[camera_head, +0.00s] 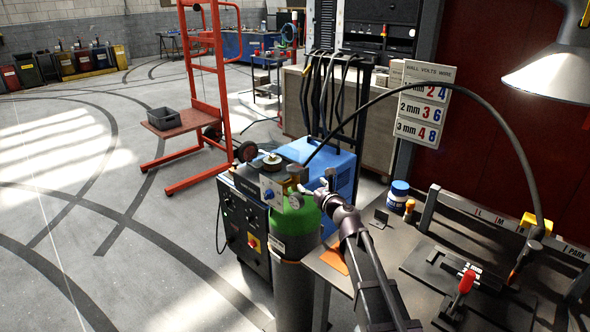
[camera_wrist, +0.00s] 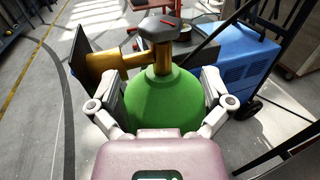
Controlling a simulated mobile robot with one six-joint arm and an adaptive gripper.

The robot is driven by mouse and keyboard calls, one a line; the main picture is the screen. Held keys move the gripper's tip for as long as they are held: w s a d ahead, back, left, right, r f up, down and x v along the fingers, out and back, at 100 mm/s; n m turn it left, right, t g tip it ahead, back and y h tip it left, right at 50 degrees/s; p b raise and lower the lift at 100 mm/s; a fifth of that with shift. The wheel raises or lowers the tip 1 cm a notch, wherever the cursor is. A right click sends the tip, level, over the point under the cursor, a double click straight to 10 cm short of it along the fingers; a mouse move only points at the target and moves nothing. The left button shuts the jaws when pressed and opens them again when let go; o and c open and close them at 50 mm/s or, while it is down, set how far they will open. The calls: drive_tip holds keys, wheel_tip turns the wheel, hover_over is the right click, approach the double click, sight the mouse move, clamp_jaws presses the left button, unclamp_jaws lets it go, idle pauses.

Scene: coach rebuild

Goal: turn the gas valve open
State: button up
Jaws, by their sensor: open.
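The gas cylinder has a green top (camera_head: 295,222) and a grey body (camera_head: 294,290) in the head view. Its green shoulder (camera_wrist: 163,105) fills the middle of the wrist view. My gripper (camera_head: 312,188) is beside the cylinder top. In the wrist view my gripper (camera_wrist: 157,84) is open and empty, its fingers spread to either side of the green shoulder, below the handwheel. Whether the fingers touch the cylinder cannot be told.
A blue machine (camera_head: 318,157) stands behind the cylinder, and a dark control box (camera_head: 245,225) is at its left. A workbench (camera_head: 440,270) with a red-handled tool (camera_head: 466,282) and a blue tub (camera_head: 398,192) is at right. A red trolley (camera_head: 207,90) stands farther back; open floor lies left.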

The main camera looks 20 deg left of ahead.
sight(299, 172)
drive_tip(key=x, duration=1.1)
drive_tip(key=shift+w+a, duration=0.1)
drive_tip(key=c, duration=0.9)
